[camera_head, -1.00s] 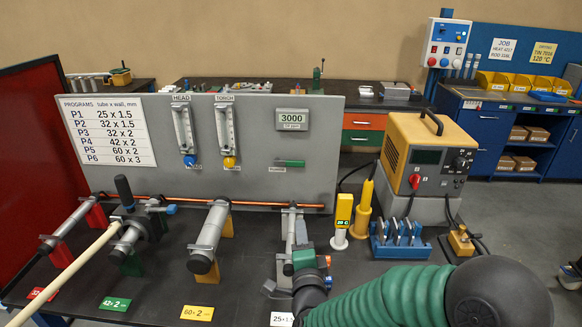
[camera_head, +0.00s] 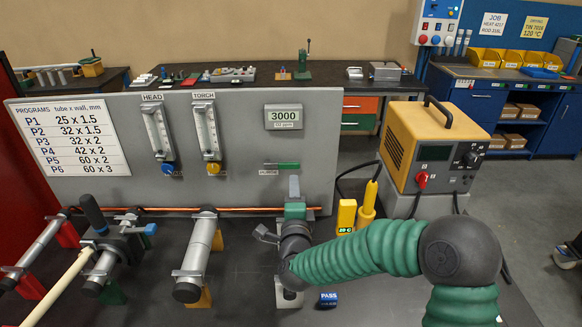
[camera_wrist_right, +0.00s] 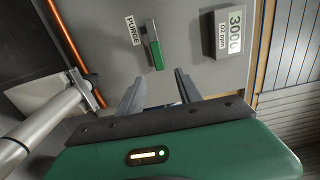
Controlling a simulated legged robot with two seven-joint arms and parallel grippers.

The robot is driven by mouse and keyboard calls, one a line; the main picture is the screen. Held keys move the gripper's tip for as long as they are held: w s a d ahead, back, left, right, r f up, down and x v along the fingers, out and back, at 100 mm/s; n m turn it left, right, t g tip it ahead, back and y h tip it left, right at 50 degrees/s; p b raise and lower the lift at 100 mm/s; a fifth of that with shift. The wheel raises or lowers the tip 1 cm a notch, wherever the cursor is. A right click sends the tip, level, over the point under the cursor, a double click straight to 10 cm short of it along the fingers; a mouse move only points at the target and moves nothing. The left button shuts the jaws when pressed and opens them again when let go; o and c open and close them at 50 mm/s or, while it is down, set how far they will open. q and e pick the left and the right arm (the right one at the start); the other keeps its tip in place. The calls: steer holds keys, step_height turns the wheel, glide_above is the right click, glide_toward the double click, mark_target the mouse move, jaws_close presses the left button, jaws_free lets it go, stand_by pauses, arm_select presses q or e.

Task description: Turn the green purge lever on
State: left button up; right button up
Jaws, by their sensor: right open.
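The green purge lever (camera_head: 288,166) lies level on the upright grey panel, below the 3000 ppm display. It also shows in the right wrist view (camera_wrist_right: 154,50), beside the PURGE label (camera_wrist_right: 132,30). My right gripper (camera_head: 294,186) is raised in front of the panel, just below the lever in the head view. In the right wrist view its two fingers (camera_wrist_right: 159,86) are spread, with nothing between them. The lever lies beyond the fingertips, apart from them. My left gripper is not in view.
The grey panel (camera_head: 240,120) also carries two flow meters with blue and yellow knobs. A copper tube (camera_head: 160,209) runs along its foot. Tube clamps stand on the dark bench to the left. A yellow power unit (camera_head: 430,140) and yellow handpieces stand to the right.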

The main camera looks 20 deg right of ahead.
mark_target(290, 168)
steer(key=x, duration=0.3)
steer(key=a+x, duration=0.1)
steer(key=x, duration=0.3)
steer(key=p+x, duration=0.1)
steer(key=x, duration=0.2)
steer(key=shift+w+a+f, duration=0.1)
steer(key=shift+w+a, duration=0.1)
steer(key=shift+w, duration=0.15)
steer(key=shift+w+d+f, duration=0.2)
steer(key=shift+d, duration=0.35)
steer(key=c, duration=0.9)
steer(key=shift+a, duration=0.25)
jaws_close()
